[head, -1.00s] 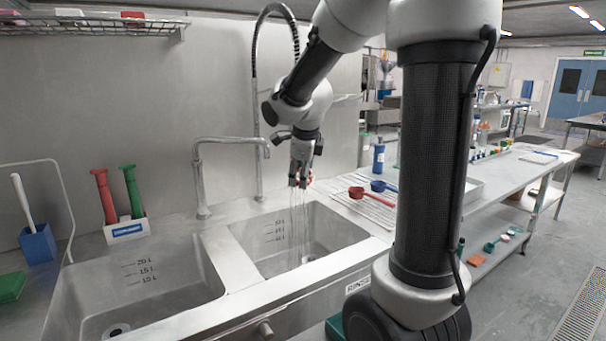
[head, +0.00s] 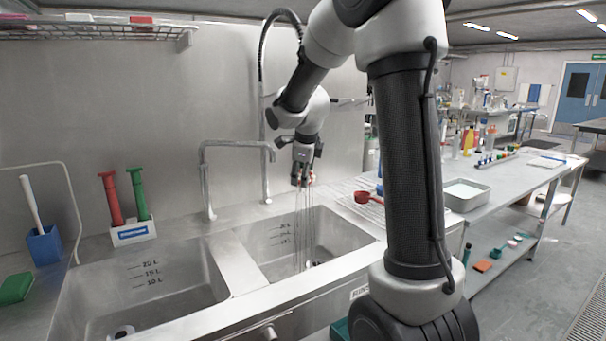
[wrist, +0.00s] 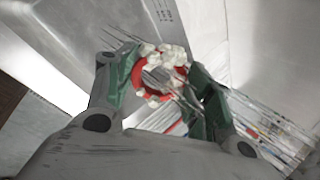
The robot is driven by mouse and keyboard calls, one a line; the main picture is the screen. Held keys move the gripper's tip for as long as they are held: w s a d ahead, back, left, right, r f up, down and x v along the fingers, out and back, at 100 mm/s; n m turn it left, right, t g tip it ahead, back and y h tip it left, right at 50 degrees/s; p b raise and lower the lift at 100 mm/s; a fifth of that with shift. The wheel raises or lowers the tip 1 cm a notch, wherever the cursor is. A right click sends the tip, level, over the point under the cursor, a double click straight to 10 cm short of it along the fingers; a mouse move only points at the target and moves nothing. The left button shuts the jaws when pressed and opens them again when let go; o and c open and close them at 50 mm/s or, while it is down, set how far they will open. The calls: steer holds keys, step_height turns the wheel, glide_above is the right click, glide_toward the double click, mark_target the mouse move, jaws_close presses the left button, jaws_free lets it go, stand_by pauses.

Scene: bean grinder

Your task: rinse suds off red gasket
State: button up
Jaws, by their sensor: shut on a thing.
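The red gasket (wrist: 138,72) is a ring with white suds (wrist: 174,54) clumped along its top and right edge and some at its bottom. My gripper (wrist: 160,88) is shut on it, with a green-padded finger on each side. In the head view my gripper (head: 302,182) hangs over the right sink basin (head: 276,262), beside the tall hose tap. Thin streaks of water (head: 306,232) fall from around the gripper into this basin. Streaks also cross the gasket in the wrist view. In the head view the gasket is too small to make out clearly.
A bent steel tap (head: 206,180) stands between the basins. The left basin (head: 150,262) holds a small ring-like item (head: 121,332). A holder with red and green tools (head: 132,232) stands behind it. A red scoop (head: 364,198) lies right of the sink.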

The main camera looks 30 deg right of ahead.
steer(key=shift+d, duration=0.15)
stand_by(0.3)
steer(key=shift+s+d, duration=0.2)
steer(key=shift+d, duration=0.25)
steer(key=shift+a, duration=0.1)
steer(key=shift+w+a, duration=0.2)
steer(key=shift+a, duration=0.3)
steer(key=s+a, duration=0.2)
steer(key=s, duration=0.5)
steer(key=shift+s+a, duration=0.25)
steer(key=shift+a, duration=0.15)
stand_by(1.1)
